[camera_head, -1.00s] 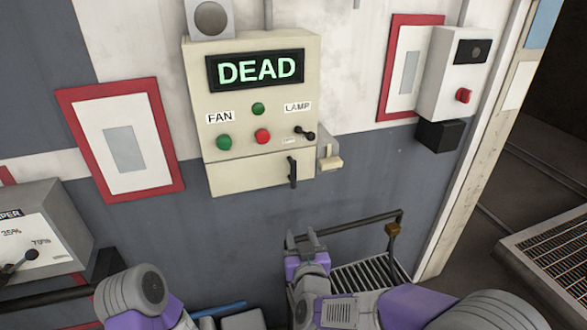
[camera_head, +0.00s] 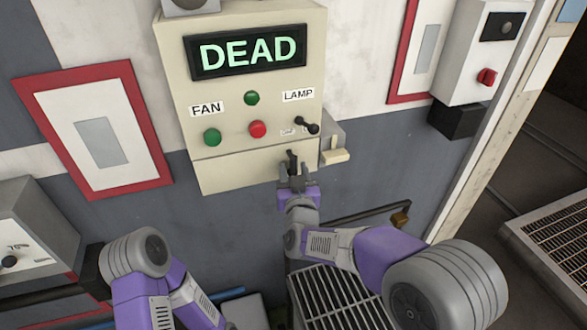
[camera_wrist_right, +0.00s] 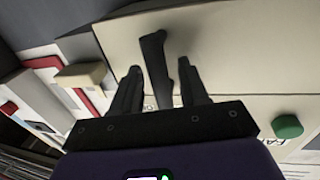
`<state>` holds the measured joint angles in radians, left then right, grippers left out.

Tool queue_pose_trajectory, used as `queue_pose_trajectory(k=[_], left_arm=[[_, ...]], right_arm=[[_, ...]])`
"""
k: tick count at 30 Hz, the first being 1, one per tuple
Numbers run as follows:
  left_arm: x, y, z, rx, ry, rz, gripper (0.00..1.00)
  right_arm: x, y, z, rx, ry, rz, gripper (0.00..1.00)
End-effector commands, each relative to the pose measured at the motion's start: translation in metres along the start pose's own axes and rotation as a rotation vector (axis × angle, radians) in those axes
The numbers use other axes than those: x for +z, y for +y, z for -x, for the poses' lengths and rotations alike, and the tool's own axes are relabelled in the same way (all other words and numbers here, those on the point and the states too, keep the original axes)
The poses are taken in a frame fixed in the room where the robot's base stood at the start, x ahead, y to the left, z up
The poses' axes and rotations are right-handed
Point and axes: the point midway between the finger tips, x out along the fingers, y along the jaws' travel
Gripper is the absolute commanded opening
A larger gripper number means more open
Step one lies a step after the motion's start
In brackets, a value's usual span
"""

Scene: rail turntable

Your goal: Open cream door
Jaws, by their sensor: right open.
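The cream door (camera_head: 235,171) is the lower panel of the cream control box on the wall, and it looks closed. Its black upright handle (camera_head: 292,158) is at the right end of the panel. In the right wrist view the handle (camera_wrist_right: 156,68) stands between the two fingers, with a gap on each side. My right gripper (camera_head: 294,174) is open at the handle, its fingers partly hiding the handle's lower part. It also shows in the right wrist view (camera_wrist_right: 160,80). My left arm is at the lower left; its gripper is not visible.
The box (camera_head: 175,90) above the door carries a DEAD display (camera_head: 247,51), green and red buttons and a lamp switch (camera_head: 308,126). A cream lever (camera_head: 335,156) juts out just right of the handle. A dark rail (camera_head: 365,213) is below right.

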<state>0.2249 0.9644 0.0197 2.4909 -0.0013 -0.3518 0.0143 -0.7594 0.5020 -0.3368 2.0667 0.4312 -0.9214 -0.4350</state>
Motion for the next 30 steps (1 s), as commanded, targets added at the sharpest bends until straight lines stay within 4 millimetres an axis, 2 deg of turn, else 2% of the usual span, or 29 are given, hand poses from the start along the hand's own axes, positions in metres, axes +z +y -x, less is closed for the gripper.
queue_pose_trajectory(k=[10, 19, 30], left_arm=[[-0.0002, 0.0003, 0.0007, 0.000, 0.000, 0.000, 0.00], [-0.0002, 0.0003, 0.0007, 0.000, 0.000, 0.000, 0.00], [-0.0001, 0.0006, 0.0014, 0.000, 0.000, 0.000, 0.00]], right_arm=[[0.0004, 0.0003, -0.0054, 0.000, -0.001, 0.000, 0.44], [0.0004, 0.0001, -0.0052, 0.000, -0.001, 0.000, 0.00], [-0.0002, -0.0047, -0.0031, 0.001, 0.001, 0.000, 0.00]])
